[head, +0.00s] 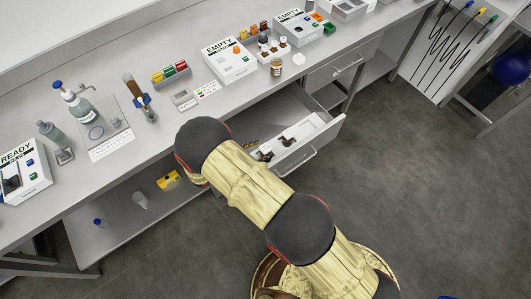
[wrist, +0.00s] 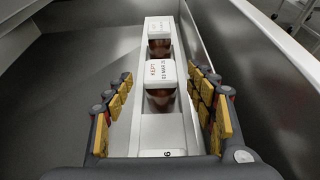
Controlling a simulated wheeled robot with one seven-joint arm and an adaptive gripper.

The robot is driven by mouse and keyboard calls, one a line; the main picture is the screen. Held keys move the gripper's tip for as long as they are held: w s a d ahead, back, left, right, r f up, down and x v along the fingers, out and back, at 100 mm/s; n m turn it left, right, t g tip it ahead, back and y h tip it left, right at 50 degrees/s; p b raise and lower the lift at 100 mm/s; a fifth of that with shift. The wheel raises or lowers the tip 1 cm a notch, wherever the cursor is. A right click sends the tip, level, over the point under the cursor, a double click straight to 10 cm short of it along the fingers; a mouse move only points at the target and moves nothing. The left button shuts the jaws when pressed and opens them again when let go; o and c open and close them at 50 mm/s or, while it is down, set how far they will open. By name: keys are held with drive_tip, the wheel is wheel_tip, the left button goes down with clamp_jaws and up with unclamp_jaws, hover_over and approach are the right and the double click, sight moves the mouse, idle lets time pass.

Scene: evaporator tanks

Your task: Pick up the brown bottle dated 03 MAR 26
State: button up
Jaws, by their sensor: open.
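In the head view my arm hides most of the gripper; dark bottles (head: 287,140) show in the drawer.
The drawer (head: 322,137) is pulled out under the bench, its side walls close to my gripper. Another brown bottle (head: 276,68) stands on the bench near a white EMPTY box (head: 230,62). A yellow item (head: 168,180) is on the lower shelf.

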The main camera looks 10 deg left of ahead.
drive_tip(key=shift+w+d+f, duration=0.15)
drive_tip(key=shift+w+d, duration=0.05)
drive_tip(key=shift+w, duration=0.05)
drive_tip(key=shift+c, duration=1.1)
drive_tip(key=c, duration=1.1)
drive_tip(key=shift+c, duration=0.3)
